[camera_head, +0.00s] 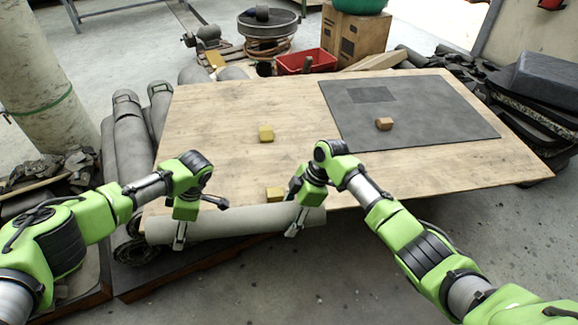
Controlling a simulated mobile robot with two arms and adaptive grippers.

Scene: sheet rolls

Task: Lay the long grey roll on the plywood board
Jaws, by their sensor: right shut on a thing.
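The long grey roll (240,221) lies lengthwise along the front edge of the plywood board (215,110). Whether it touches the board or hangs just in front of it, I cannot tell. My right gripper (296,222) is shut on the roll near its right end. My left gripper (180,236) is at the roll near its left end, with one finger down in front of it. Its grip there is not clear. The part of the roll behind the fingers is hidden.
On the board are a dark grey mat (440,112) with a brown block (384,124) on it, a yellow block (266,133), and another yellow block (275,194) close to the roll. Dark slabs (548,80) are piled at the right.

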